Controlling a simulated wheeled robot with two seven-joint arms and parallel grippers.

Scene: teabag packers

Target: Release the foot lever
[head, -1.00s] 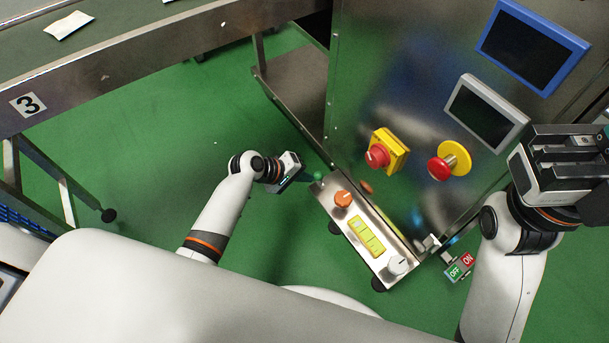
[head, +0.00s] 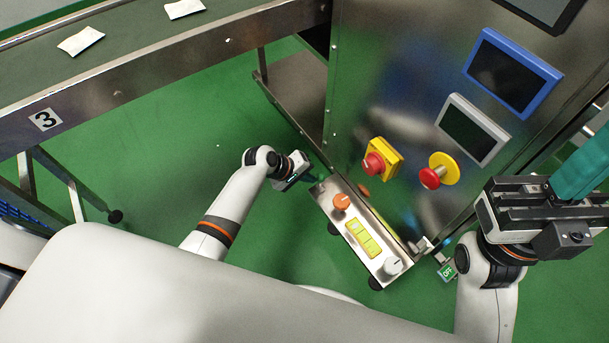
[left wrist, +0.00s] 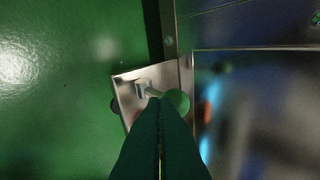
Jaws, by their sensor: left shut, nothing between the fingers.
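The foot lever, a short metal rod with a green ball knob (left wrist: 178,101), sticks out from a shiny metal plate (left wrist: 127,85) low on the machine in the left wrist view. My left gripper (left wrist: 160,102) is shut and empty. Its dark green fingertips are right by the knob and partly cover it; I cannot tell whether they touch. In the head view my left gripper (head: 312,178) is low, beside the left end of the control panel, and the knob is not clear there. My right gripper (head: 580,170) is at the right edge, away from the lever, with its fingers partly out of frame.
The control panel (head: 392,287) has an orange knob, yellow buttons and a white knob. Red emergency buttons (head: 373,163) and screens are on the steel machine (head: 385,80). A conveyor (head: 130,75) carries white teabag packets. An OFF switch (head: 448,271) sits by my right arm. Green floor is open at left.

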